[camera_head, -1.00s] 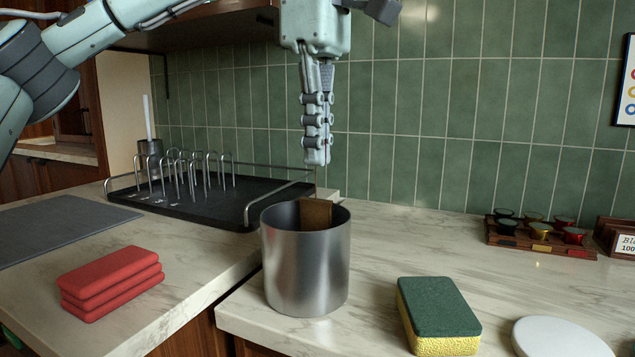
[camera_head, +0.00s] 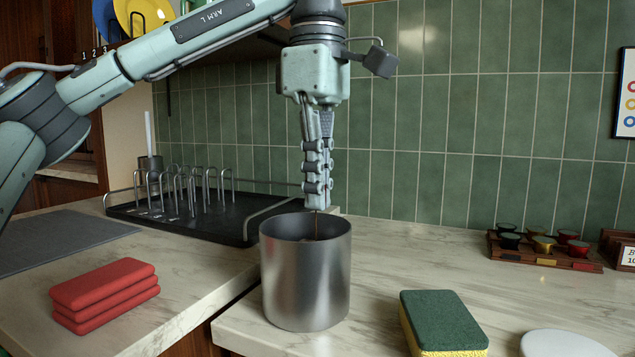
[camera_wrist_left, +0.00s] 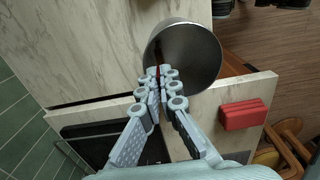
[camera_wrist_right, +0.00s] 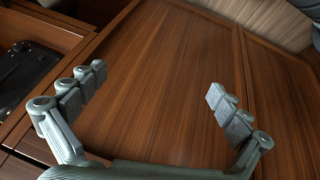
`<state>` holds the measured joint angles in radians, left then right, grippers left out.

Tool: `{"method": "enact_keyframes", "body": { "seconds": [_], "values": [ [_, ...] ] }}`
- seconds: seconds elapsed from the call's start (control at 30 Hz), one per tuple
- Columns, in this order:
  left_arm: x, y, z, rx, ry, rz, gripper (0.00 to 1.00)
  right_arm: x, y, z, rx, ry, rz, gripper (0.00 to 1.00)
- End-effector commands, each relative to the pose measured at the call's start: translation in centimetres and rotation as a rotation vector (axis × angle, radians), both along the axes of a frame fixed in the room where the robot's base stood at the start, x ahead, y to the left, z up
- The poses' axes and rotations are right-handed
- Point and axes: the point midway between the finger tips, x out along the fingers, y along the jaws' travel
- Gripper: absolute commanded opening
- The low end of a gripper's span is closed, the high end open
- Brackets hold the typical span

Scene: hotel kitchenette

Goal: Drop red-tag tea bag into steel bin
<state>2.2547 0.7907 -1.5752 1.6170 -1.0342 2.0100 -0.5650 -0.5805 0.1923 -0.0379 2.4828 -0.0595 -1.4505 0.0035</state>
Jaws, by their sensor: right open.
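The steel bin (camera_head: 305,285) stands upright on the marble counter, and its open mouth also shows in the left wrist view (camera_wrist_left: 205,60). My left gripper (camera_head: 317,204) points down just above the bin's mouth, toward its back rim. Its fingers are together, and a thin red piece, the tea bag's tag (camera_wrist_left: 158,73), shows at the fingertips (camera_wrist_left: 163,76) in the left wrist view. A thin line runs down from the fingertips into the bin; the bag itself is mostly hidden by the bin wall. My right gripper (camera_wrist_right: 150,90) is open and empty, facing brown wood panels.
A black rack tray (camera_head: 190,218) stands behind the bin to the left. Folded red cloths (camera_head: 105,295) lie at the front left. A green and yellow sponge (camera_head: 442,322) and a white round lid (camera_head: 565,344) are right of the bin. A capsule holder (camera_head: 545,254) sits further back.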

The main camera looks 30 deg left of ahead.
Motion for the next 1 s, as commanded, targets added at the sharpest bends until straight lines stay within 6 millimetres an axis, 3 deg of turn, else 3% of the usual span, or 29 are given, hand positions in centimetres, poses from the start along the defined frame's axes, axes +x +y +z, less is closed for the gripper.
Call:
{"method": "enact_keyframes", "body": {
  "seconds": [0.37,0.57,0.87,1.0],
  "values": [
    [0.0,0.0,-0.5,0.000,0.000,0.000,0.00,0.7,0.7,0.1,0.012,-0.032,0.016,1.00],
    [0.0,0.0,-0.5,0.000,0.000,0.000,0.26,0.7,0.8,0.1,0.013,-0.033,0.018,1.00],
    [0.0,0.0,-0.4,0.000,0.000,0.000,0.26,0.9,0.5,0.4,0.013,-0.038,0.008,1.00],
    [0.0,0.0,0.5,0.000,-0.002,0.001,0.26,-0.1,-0.2,0.2,-0.002,0.008,-0.007,1.00]
  ]
}}
